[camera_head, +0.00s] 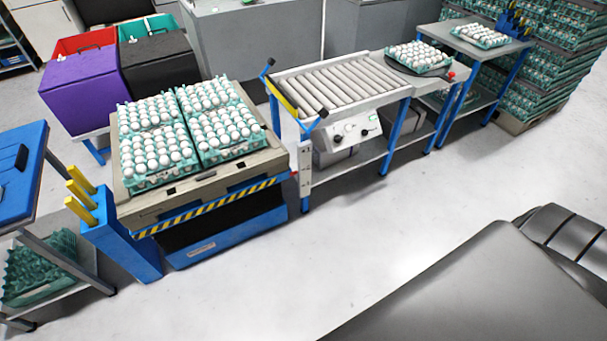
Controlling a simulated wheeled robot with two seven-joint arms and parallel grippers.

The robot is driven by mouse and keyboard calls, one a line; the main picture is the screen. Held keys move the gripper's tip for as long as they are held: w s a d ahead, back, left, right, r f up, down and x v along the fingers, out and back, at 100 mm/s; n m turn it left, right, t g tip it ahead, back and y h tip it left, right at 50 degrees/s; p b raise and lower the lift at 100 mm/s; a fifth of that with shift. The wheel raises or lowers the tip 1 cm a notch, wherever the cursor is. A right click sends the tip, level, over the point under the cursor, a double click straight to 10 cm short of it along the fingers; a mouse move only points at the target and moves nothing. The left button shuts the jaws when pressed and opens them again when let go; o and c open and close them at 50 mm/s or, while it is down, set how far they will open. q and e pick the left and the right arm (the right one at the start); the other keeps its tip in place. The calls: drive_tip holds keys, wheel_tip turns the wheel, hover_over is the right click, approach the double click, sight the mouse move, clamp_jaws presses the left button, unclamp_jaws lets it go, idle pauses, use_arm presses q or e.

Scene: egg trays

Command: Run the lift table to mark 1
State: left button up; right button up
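The blue lift table (212,206) stands left of centre, with a yellow-black striped edge along its front. On it lies a beige pallet (262,165) bearing several teal trays of white eggs. A white marked strip (305,180) stands upright at the table's right corner; its marks are too small to read. A small red piece (294,173) at the table's edge is beside the strip. A blue post with yellow uprights (80,205) stands at the table's left front. Neither of my grippers is in view.
A roller conveyor (345,85) with a knobbed control panel (352,132) stands right of the lift table. An egg tray (445,67) sits at its far end. Purple (75,95) and black bins stand behind. Grey parts of mine fill the lower right. The front floor (260,300) is clear.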

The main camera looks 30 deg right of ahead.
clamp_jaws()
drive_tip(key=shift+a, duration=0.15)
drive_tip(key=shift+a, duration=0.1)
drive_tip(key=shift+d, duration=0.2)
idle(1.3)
